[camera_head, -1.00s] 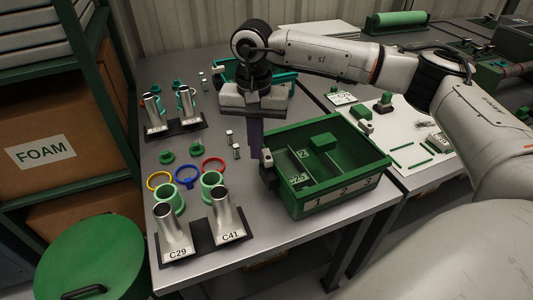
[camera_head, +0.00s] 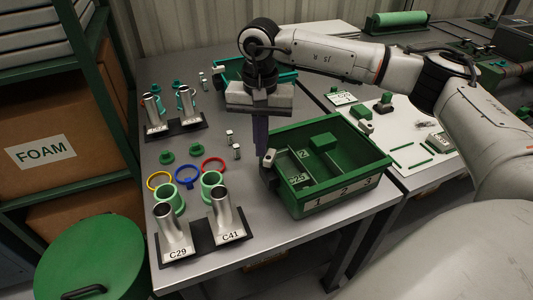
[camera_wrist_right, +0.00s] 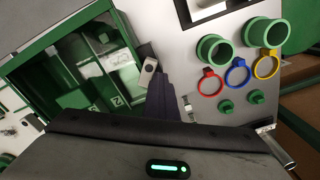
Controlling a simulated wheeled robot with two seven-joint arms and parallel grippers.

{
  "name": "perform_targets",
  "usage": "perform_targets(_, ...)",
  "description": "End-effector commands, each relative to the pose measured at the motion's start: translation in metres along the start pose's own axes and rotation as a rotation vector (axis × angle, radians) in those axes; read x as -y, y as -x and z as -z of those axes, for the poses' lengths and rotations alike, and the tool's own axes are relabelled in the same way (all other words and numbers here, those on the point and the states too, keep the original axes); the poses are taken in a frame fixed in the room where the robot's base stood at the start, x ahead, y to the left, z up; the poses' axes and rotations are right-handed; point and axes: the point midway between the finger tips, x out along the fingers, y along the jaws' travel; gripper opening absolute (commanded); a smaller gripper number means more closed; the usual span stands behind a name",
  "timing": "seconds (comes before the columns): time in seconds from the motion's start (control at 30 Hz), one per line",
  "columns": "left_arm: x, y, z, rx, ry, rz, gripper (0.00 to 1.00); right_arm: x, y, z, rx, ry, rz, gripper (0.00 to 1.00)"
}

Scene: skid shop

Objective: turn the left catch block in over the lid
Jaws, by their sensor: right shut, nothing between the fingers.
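The left catch block (camera_head: 268,158) is a small grey-topped block on a dark mount at the left wall of the green bin (camera_head: 345,188). It also shows in the right wrist view (camera_wrist_right: 148,71), beside the fingers. My right gripper (camera_head: 262,150) points down just left of and behind this block, with its dark fingers shut and empty. The fingers look close to the block or against it; I cannot tell contact. In the right wrist view the fingers (camera_wrist_right: 170,97) reach toward the block. No separate lid is clear; green compartments show inside the bin. My left gripper is out of view.
A second catch block (camera_head: 366,126) sits at the bin's far right corner. Left of the bin lie red (camera_head: 213,165), blue and yellow rings, and the steel tubes C29 and C41 (camera_head: 224,208) on a stand. A teal-edged bin (camera_head: 232,72) stands behind my gripper.

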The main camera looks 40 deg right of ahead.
Motion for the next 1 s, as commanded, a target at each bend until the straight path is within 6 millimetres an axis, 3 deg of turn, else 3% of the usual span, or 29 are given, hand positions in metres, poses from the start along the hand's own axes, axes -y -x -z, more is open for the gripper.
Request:
perform_targets(0.73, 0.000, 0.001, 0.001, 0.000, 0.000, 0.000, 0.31, -0.009, 0.000, 0.001, 0.004, 0.000, -0.008, 0.00)
perform_targets(1.0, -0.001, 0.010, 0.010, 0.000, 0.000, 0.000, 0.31, -0.008, 0.018, 0.000, 0.004, 0.001, -0.006, 0.00)
